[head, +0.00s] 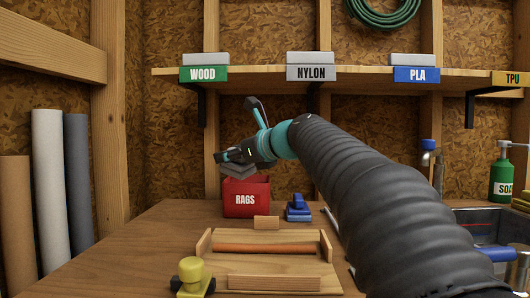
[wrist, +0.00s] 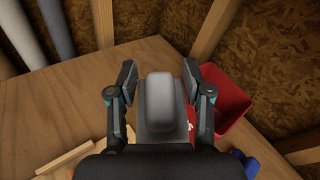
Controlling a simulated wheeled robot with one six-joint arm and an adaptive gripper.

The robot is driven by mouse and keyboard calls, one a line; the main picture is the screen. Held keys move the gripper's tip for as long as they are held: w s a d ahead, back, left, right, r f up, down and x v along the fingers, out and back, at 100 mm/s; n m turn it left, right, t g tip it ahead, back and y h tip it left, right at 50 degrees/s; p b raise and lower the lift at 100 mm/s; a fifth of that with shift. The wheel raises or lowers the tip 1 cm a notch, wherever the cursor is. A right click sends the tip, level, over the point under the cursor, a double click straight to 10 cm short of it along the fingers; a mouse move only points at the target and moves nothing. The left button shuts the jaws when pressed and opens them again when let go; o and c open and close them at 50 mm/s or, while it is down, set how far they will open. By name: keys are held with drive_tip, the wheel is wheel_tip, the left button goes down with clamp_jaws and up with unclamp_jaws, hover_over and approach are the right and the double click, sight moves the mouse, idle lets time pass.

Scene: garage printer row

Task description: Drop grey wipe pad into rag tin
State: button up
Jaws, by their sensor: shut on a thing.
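The grey wipe pad (head: 238,172) is in my gripper (head: 236,156), just above the red rag tin (head: 245,197) marked RAGS in the head view. In the wrist view, the pad (wrist: 160,98) shows between the two fingers of my gripper (wrist: 160,88). There the red tin (wrist: 232,106) lies to the right, partly behind the right finger. The pad looks clear of the tin, but the head view shows it overlapping the back of the tin's rim. The tin's inside is only partly visible in the wrist view.
A wooden tray (head: 273,261) with an orange-brown rod stands in front of the tin. A blue clamp-like tool (head: 298,208) is right of the tin, and a yellow-knobbed one (head: 193,277) is at the front. A labelled shelf (head: 260,78) runs above. Bare tabletop (head: 150,240) lies left.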

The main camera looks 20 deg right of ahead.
drive_tip(key=shift+w+d, duration=0.35)
drive_tip(key=shift+w, duration=0.05)
drive_tip(key=w+d+f+p, duration=0.1)
drive_tip(key=w+d+p, duration=0.1)
drive_tip(key=w, duration=0.4)
drive_tip(key=w+d+f+p, duration=0.1)
drive_tip(key=w+d+f, duration=0.1)
drive_tip(key=w, duration=0.4)
drive_tip(key=shift+w+d+p, duration=0.3)
drive_tip(key=shift+p, duration=0.1)
drive_tip(key=o, duration=1)
